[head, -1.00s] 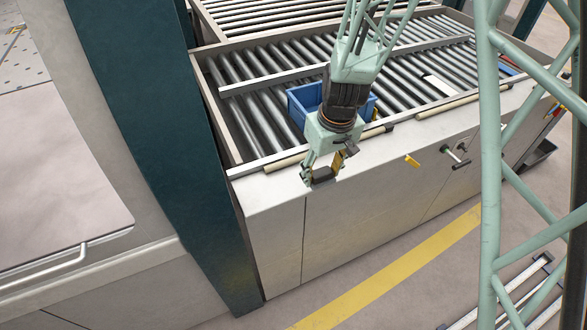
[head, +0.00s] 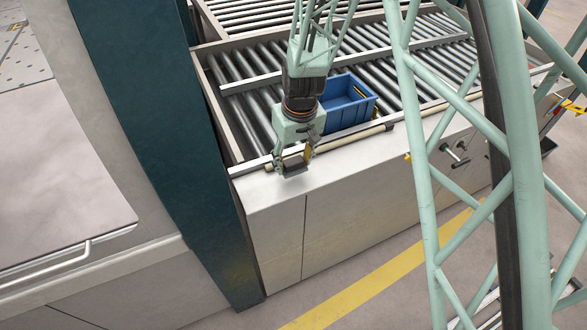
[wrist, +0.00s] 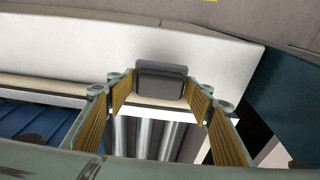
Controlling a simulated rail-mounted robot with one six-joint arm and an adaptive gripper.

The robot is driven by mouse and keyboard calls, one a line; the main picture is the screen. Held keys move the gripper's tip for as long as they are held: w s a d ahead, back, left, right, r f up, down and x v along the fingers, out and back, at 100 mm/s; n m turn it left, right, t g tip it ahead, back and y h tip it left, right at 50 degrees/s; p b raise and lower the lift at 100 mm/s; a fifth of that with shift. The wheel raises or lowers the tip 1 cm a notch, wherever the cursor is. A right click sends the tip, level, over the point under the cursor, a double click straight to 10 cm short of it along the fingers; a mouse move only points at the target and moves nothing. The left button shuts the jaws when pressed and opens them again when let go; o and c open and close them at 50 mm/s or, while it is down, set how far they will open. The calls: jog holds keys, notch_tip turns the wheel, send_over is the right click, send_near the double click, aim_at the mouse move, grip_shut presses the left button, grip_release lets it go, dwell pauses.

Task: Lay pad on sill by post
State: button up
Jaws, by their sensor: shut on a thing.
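The pad (head: 296,168) is a small dark grey block. My gripper (head: 293,164) is shut on it, with its fingers pointing down over the pale sill (head: 350,166). In the wrist view the pad (wrist: 160,82) sits between the tips of the two yellow-faced fingers, with the pale sill (wrist: 75,42) behind it. I cannot tell whether the pad touches the sill. The dark teal post (head: 140,120) stands left of my gripper, with a short stretch of bare sill between them. The post (wrist: 285,85) also shows at the right of the wrist view.
A blue bin (head: 346,100) stands on the roller conveyor (head: 255,115) behind the sill. A tan rod (head: 350,139) runs along the sill's inner edge. A grey machine bed (head: 60,180) lies left of the post. My lattice structure covers much of the right side.

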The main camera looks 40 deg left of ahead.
aim_at(294, 169)
jog(key=shift+f, duration=0.15)
jog(key=shift+f, duration=1.6)
jog(key=shift+f, duration=0.2)
jog(key=o, duration=0.8)
jog(key=shift+o, duration=0.2)
jog(key=shift+r+p, duration=0.25)
jog(key=shift+p, duration=0.1)
jog(key=shift+s+d+r+b, duration=0.15)
jog(key=shift+d+r, duration=0.1)
jog(key=shift+r, duration=1.7)
jog(key=shift+s+d+r+b, duration=0.15)
jog(key=shift+d+r, duration=0.15)
jog(key=shift+r, duration=1.65)
jog(key=shift+s+d+r+b, duration=0.15)
jog(key=shift+d+r, duration=0.1)
jog(key=shift+r, duration=1.7)
